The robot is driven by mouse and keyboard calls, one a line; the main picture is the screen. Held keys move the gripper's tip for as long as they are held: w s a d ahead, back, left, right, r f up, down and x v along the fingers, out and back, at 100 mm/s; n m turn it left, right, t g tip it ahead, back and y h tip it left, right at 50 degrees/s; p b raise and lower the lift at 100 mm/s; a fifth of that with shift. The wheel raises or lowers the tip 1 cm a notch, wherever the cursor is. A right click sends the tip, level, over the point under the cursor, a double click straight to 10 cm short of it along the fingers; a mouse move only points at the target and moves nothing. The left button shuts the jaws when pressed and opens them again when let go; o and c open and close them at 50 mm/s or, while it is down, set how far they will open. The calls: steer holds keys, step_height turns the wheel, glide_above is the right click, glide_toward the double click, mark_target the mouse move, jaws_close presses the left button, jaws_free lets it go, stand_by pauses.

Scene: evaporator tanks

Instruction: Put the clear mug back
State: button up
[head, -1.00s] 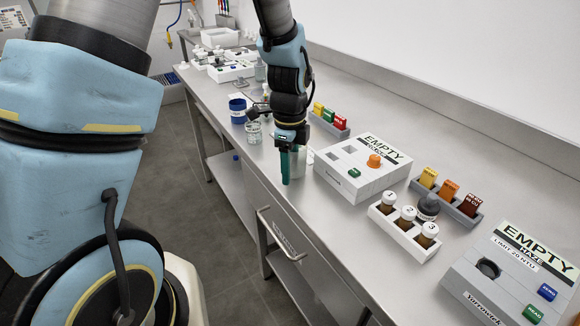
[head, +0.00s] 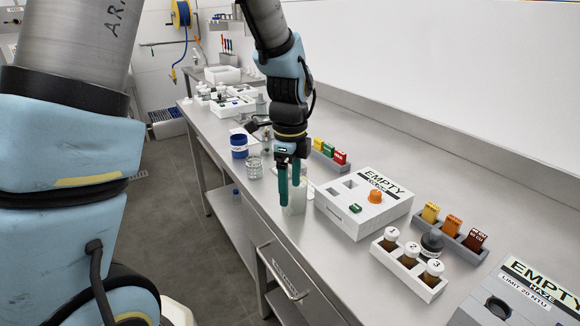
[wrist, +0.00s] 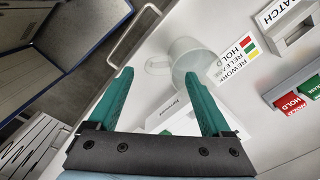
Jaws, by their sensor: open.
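The clear mug (wrist: 192,60) is a pale, see-through cup with its handle (wrist: 156,64) pointing left in the wrist view. It stands on the steel counter, just beyond my fingertips. My gripper (wrist: 158,78) is open, its two green fingers apart with nothing between them. The right fingertip overlaps the mug's near edge in the picture; I cannot tell if they touch.
A clear glass jar (head: 254,168) and a blue tub (head: 239,146) stand left of my gripper. A white EMPTY box (head: 350,222) is close on the right. A tray with coloured blocks (head: 330,158) lies behind. The counter's front edge is near.

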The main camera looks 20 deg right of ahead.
step_height(320, 180, up, 7)
steer(key=shift+f+b, duration=0.1)
steer(key=shift+b, duration=0.2)
steer(key=a+f+n, duration=0.2)
steer(key=a+n, duration=1)
steer(key=a, duration=0.1)
steer(key=a+f+n+t, duration=0.1)
steer(key=a+f+n, duration=0.1)
steer(key=a+n, duration=1.1)
steer(key=shift+a+f, duration=0.2)
steer(key=shift+a, duration=0.6)
